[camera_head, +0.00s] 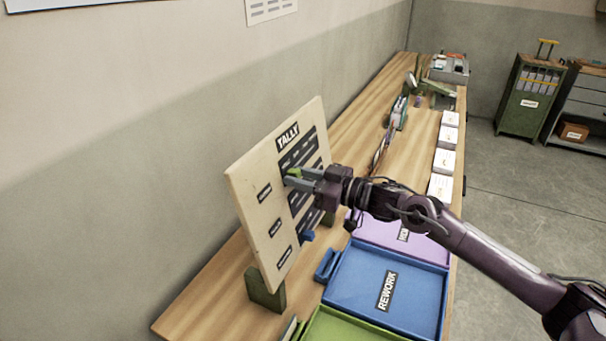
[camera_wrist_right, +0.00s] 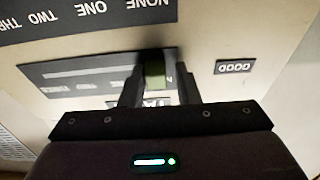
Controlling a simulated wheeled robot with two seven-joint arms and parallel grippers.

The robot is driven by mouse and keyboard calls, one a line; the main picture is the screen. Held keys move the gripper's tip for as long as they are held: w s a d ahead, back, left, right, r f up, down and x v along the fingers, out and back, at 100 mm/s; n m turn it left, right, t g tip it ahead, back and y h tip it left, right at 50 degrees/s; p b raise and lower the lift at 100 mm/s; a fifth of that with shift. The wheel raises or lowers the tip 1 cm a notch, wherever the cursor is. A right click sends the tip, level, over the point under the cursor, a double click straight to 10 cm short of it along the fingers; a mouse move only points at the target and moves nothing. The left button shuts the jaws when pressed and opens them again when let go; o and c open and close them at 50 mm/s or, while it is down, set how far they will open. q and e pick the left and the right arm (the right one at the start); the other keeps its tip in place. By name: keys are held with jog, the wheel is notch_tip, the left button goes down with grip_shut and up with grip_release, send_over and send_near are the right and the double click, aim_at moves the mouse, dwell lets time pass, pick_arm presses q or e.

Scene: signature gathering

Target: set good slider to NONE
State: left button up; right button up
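The wooden tally board (camera_head: 255,160) stands tilted on the bench, with dark label strips and sliders. The green good slider (camera_wrist_right: 155,74) sits on its strip near the GOOD label (camera_wrist_right: 235,67), towards the strip's end on that side. The strip's lettering beside it is mostly hidden by my fingers. My right gripper (camera_head: 294,178) is at the board, its two fingers on either side of the green slider and seemingly closed against it; the slider's top also shows in the head view. My left gripper is not in view.
A blue slider (camera_head: 307,236) sticks out low on the board. A blue REWORK tray (camera_head: 350,285), a lilac tray (camera_head: 420,248) and a green tray (camera_head: 345,327) lie in front of the board. White cards (camera_head: 447,138) line the bench's right edge farther back.

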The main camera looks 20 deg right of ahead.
jog(key=shift+o, duration=1.1)
jog(key=shift+r, duration=0.1)
jog(key=shift+s+d+f, duration=0.2)
jog(key=shift+s+d, duration=0.1)
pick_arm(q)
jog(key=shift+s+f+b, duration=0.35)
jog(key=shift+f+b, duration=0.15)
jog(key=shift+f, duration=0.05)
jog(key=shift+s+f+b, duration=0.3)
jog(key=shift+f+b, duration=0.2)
pick_arm(e)
jog(key=v, duration=0.7)
jog(key=shift+r, duration=0.2)
jog(key=shift+s+a, duration=0.1)
jog(key=shift+a, duration=0.05)
